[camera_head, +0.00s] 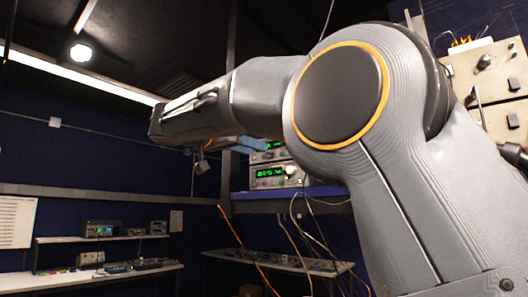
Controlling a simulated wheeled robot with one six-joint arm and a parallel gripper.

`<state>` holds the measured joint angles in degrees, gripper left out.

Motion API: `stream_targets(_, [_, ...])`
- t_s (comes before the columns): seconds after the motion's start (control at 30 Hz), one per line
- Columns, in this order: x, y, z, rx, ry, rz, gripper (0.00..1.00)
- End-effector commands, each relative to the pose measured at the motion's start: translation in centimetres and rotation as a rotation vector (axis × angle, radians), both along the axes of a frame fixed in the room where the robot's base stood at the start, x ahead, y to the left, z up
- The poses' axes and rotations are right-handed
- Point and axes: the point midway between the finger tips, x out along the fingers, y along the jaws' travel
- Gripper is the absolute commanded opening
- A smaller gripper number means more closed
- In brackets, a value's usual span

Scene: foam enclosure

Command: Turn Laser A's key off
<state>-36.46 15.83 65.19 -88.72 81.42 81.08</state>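Two stacked instruments with green lit displays stand on a blue-edged shelf beyond my arm. The lower instrument (278,175) shows its display and a round white knob at its right. The upper instrument (262,156) is partly covered by my arm. No label or key is readable on either, so I cannot tell which is Laser A. My arm crosses the view from lower right to upper left. A small grey part (201,163) hangs beneath its far section, left of the instruments and apart from them in the picture. My gripper's fingers cannot be made out.
The blue-edged shelf (290,192) carries the instruments, with orange and pale cables (300,225) hanging below. A lower bench (300,265) holds small parts. At the left, more benches carry devices (101,229). A beige panel with knobs (490,65) stands close at right.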

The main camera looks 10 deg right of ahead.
Motion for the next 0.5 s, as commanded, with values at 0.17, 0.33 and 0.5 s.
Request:
stream_targets(0.17, [2.0,-2.2,0.2,-0.002,0.004,-0.003,0.36])
stream_targets(0.33, [3.5,-3.6,0.2,-0.001,0.003,-0.003,0.36])
stream_targets(0.5, [4.2,-4.4,0.0,-0.001,0.003,-0.003,0.36])
